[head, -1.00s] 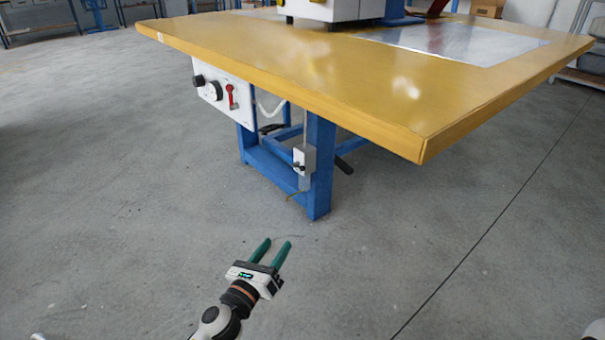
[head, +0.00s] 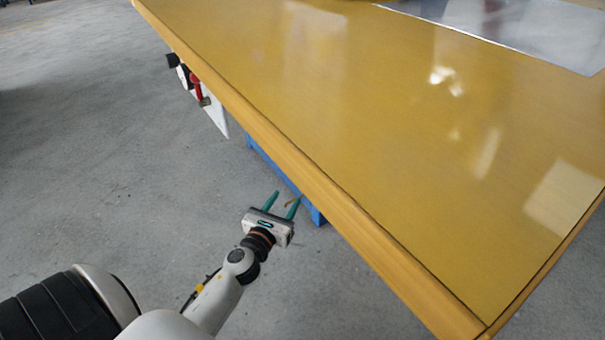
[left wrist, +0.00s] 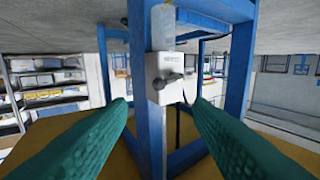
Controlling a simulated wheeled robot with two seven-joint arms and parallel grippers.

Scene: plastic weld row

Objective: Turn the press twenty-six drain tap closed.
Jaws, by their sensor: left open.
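In the head view my left gripper (head: 286,197), with green fingers, is open and empty beside the near edge of the table, over the floor. In the left wrist view the open fingers (left wrist: 162,101) point at a small light box (left wrist: 165,75) on a blue leg, with a dark lever or knob (left wrist: 172,80) on its face. The knob lies between the fingers in the picture, apart from them. The table top hides this box in the head view. A red handle (head: 195,84) shows on a white panel (head: 216,113) under the table edge. No label tells which is the drain tap.
The yellow table top (head: 350,120) fills the right of the head view, its edge close to my left gripper. A blue leg part (head: 318,216) shows beneath it. Grey floor (head: 90,170) on the left is clear. Shelves (left wrist: 50,85) stand far off.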

